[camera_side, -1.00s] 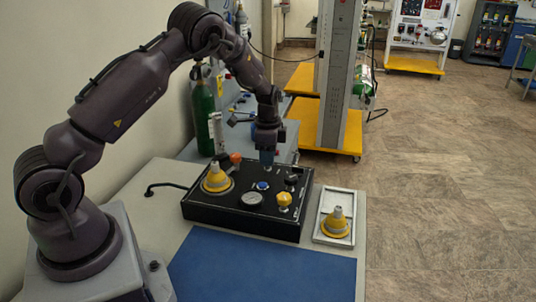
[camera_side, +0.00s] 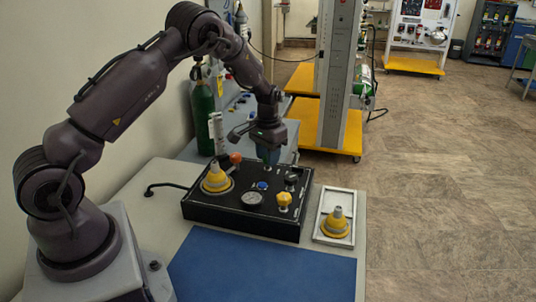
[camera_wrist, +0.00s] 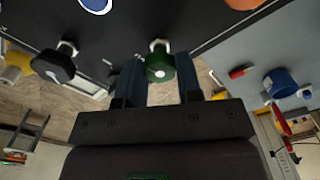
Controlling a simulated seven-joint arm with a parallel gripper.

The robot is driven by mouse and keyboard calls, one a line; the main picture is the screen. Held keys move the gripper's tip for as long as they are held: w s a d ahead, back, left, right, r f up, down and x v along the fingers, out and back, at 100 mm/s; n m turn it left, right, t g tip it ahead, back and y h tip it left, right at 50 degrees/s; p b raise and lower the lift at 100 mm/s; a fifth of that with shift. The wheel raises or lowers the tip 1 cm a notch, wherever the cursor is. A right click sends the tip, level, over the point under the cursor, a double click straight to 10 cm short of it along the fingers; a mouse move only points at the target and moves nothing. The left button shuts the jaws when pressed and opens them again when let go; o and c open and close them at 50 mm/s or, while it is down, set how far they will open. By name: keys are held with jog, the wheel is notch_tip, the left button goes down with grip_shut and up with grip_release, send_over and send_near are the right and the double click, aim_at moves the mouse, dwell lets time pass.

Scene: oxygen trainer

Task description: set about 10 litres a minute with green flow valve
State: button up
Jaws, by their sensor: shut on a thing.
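The green flow valve (camera_wrist: 160,67) is a round green knob, seen in the wrist view on the black panel. My gripper (camera_wrist: 160,80) has its two blue fingers on either side of this knob and is shut on it. In the side view, my gripper (camera_side: 268,155) points down at the back part of the black trainer box (camera_side: 240,226). There the knob is hidden by the fingers. The gauge (camera_side: 252,198) faces up near the front of the box. I cannot read its needle, and no flow reading is legible.
A yellow knob (camera_side: 284,200), a blue button (camera_side: 263,185), an orange knob (camera_side: 236,158) and a yellow cone (camera_side: 215,178) are on the box. Another yellow cone (camera_side: 337,222) stands in a white tray at right. A green cylinder (camera_side: 203,115) stands behind. The blue mat (camera_side: 265,270) is clear.

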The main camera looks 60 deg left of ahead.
jog(key=n, duration=0.7)
jog(key=shift+r, duration=0.1)
jog(key=n, duration=0.4)
jog(key=shift+n, duration=2)
jog(key=o, duration=0.9)
jog(key=shift+o, duration=0.2)
notch_tip(320, 180, up, 13)
